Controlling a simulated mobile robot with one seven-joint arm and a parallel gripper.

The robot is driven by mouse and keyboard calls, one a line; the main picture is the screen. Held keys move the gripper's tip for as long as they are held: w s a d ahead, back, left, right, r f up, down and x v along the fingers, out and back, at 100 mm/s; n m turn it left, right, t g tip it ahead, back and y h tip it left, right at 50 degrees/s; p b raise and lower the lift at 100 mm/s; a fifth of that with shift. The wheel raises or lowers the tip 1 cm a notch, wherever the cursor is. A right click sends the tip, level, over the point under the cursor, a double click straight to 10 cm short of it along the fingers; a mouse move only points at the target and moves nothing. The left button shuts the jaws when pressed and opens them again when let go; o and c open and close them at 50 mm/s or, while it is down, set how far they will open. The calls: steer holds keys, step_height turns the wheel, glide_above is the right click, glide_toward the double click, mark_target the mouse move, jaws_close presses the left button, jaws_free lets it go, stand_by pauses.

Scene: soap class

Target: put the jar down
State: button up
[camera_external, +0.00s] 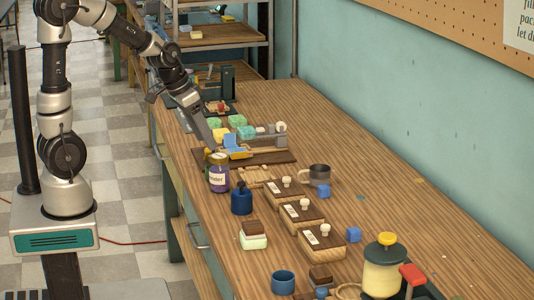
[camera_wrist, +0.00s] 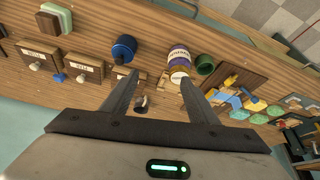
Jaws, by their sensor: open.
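The jar (camera_external: 219,175), with a purple label and a gold-coloured lid, stands upright on the wooden workbench near its left edge. In the wrist view the jar (camera_wrist: 179,60) appears beyond the fingertips, nearer the right finger, and not between the jaws. My gripper (camera_external: 211,146) is above and just behind the jar in the external view. In the wrist view my gripper (camera_wrist: 159,79) has its two fingers spread apart with nothing held. From the external view I cannot tell the exact gap between fingertips and jar.
A dark blue pot (camera_external: 241,199) stands close in front of the jar, and a green cup (camera_wrist: 205,65) is right beside it. The bench's right side is mostly clear.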

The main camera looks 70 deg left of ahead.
steer(key=s+d+r+m, duration=0.2)
steer(key=s+d+r, duration=0.7)
steer(key=s+d, duration=0.4)
steer(key=shift+s+d+t+h, duration=0.3)
steer(key=shift+s+d+t, duration=0.05)
steer(key=shift+s+t, duration=0.1)
